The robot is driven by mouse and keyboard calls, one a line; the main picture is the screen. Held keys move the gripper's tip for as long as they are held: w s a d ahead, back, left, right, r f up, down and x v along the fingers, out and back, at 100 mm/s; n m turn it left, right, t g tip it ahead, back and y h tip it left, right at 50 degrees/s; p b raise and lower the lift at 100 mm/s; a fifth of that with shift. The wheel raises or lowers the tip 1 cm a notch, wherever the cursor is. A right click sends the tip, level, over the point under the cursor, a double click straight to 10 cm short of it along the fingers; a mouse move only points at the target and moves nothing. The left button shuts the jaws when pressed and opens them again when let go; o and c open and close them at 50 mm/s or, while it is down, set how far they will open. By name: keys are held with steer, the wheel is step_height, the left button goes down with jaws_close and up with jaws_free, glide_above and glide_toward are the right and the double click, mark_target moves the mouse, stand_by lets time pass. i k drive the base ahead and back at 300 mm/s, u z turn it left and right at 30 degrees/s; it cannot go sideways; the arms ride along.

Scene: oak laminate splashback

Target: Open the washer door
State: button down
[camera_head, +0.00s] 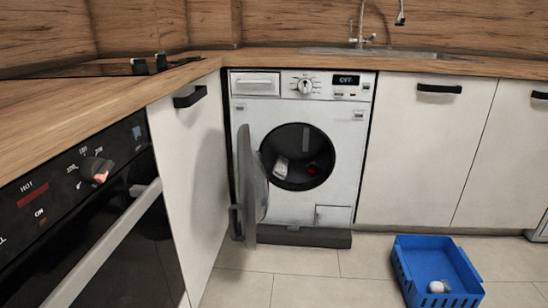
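The white washer (341,127) stands under the wooden counter, between the corner cabinet and the sink cabinets. Its round door (248,190) stands open, swung out on its left-side hinge toward me, and shows nearly edge-on. The dark round drum opening (297,157) is exposed, with a whitish item and a small red item inside. The display at the top right reads OFF. My gripper is not in view.
A blue basket (402,272) with white items in it sits on the floor to the right. An oven (90,200) with a long handle is at left. White cabinets (412,150) flank the washer. The tiled floor (320,285) before the washer is clear.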

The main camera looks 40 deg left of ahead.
mark_target(245, 156)
steer(key=u, duration=0.35)
steer(key=i, duration=0.85)
steer(key=u, duration=0.8)
